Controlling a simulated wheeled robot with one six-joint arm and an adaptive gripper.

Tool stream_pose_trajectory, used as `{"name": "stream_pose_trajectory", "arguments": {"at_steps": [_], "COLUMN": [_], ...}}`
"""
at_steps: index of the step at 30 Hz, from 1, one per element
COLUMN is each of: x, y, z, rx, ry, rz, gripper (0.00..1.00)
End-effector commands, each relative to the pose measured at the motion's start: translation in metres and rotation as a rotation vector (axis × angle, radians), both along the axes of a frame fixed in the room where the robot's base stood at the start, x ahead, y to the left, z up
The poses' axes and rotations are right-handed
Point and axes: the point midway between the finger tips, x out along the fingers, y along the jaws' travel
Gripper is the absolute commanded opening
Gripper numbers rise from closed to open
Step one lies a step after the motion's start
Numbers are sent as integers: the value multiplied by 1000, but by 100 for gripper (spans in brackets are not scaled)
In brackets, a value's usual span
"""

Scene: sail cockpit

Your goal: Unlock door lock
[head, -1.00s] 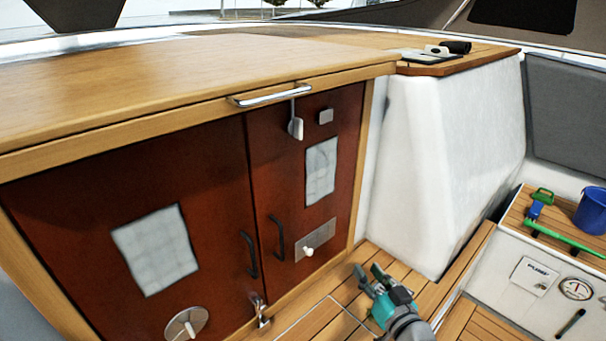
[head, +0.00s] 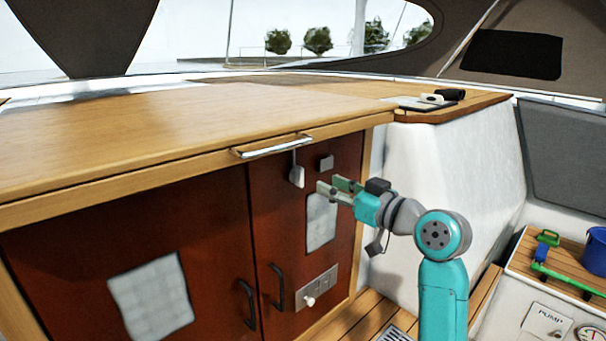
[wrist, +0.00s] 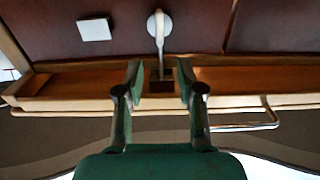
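A dark red two-door cabinet (head: 215,255) stands under a wooden top. A light lever with a flat paddle end (head: 297,175) hangs at the top of the right-hand door, and I take it for the lock. In the wrist view the lever (wrist: 158,30) runs from a pale round part to a dark block (wrist: 160,84) at the wooden edge. My gripper (head: 334,187) is raised in front of the right door, right of and slightly below the lever. In the wrist view my gripper (wrist: 160,75) is open, its fingers on either side of the block. I cannot tell whether they touch.
A metal rail (head: 272,147) runs along the wooden edge above the lever. A small square plate (head: 326,162) is right of the lever. Black door handles (head: 277,287) and a switch panel (head: 316,287) are lower. A white moulded wall (head: 450,160) stands at the right.

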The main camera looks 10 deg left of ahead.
Motion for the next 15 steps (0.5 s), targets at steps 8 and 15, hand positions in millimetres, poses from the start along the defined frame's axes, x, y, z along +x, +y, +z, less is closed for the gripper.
{"name": "stream_pose_trajectory", "arguments": {"at_steps": [8,15], "x": [29,51], "y": [39,66], "z": [0,0], "rx": [1,1], "ry": [1,-1], "rz": [2,-1], "gripper": [38,38]}}
